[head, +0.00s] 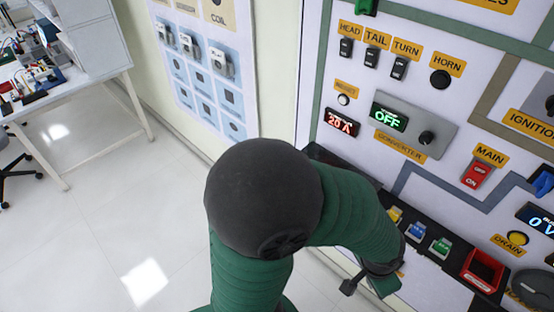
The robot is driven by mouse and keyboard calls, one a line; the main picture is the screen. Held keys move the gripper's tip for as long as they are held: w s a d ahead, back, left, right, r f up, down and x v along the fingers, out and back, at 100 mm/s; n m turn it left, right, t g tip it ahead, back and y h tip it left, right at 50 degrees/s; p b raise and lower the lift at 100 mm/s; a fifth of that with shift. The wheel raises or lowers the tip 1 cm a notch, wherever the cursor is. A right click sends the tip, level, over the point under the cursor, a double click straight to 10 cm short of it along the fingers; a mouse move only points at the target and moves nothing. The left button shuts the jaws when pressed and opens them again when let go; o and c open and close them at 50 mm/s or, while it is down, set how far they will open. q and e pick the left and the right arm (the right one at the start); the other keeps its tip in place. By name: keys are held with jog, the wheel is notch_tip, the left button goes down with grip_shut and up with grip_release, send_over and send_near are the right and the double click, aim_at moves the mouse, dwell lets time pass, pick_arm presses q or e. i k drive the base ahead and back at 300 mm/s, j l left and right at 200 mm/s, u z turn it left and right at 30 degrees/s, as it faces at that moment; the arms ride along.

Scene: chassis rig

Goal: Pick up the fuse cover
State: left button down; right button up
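No part can be told for certain as the fuse cover. Yellow (395,215), blue (417,231) and green (440,246) fuse-like pieces sit in a row on a dark strip at the foot of the panel. A red-framed dark box (482,270) sits to their right. One of my green arms with a black joint fills the lower middle; it appears to be the left. Its far end (365,280) bends down just left of and below the fuse row. Its fingers cannot be made out clearly. The other gripper is not seen.
A cluttered white table (90,88) stands at far left. The tiled floor (120,215) between is clear. My arm hides the panel's lower left.

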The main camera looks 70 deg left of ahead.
aim_at(314, 151)
jog(key=u, duration=1.7)
